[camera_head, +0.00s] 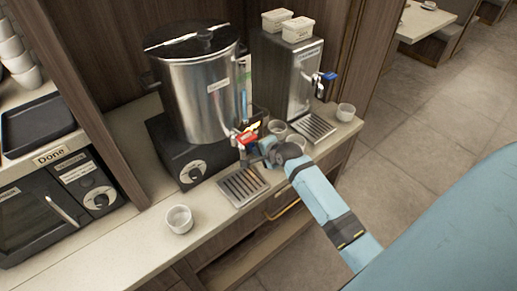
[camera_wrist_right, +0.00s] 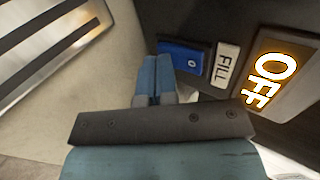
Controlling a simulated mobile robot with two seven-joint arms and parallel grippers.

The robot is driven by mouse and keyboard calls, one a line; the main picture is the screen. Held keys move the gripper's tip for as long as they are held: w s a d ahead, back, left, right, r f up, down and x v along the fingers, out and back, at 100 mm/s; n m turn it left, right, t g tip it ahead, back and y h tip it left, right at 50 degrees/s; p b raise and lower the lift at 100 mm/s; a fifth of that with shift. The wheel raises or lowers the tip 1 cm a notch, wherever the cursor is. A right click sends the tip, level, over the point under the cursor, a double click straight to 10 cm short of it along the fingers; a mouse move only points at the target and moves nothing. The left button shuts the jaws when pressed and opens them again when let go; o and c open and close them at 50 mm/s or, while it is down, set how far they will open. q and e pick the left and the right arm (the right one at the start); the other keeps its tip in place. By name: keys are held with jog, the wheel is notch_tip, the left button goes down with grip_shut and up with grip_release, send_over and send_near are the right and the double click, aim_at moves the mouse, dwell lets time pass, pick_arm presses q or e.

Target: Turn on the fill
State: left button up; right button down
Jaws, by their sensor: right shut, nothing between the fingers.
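In the right wrist view, a blue rocker switch (camera_wrist_right: 183,56) marked 0 sits on a dark panel beside a white FILL label (camera_wrist_right: 226,63). A lit orange OFF sign (camera_wrist_right: 275,78) is to the right of the label. My right gripper (camera_wrist_right: 155,98) is shut and empty, its fingertips just left of and below the switch; I cannot tell whether they touch it. In the head view, my right gripper (camera_head: 262,146) is by the urn's red tap, and the lit sign (camera_head: 253,127) shows small behind it. The switch is not clear there. My left gripper is not in view.
A large metal urn (camera_head: 205,95) on a black base with a knob stands left of my gripper. A silver dispenser (camera_head: 292,80) with a blue tap stands right. Several white cups, one cup (camera_head: 179,219) at front, and drip trays (camera_head: 243,186) are on the counter.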

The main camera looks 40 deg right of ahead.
jog(key=shift+w+f, duration=0.1)
jog(key=shift+w, duration=0.05)
jog(key=shift+w, duration=0.1)
dwell(0.4)
jog(key=shift+r+p, duration=0.95)
jog(key=shift+p, duration=0.05)
jog(key=shift+f, duration=0.1)
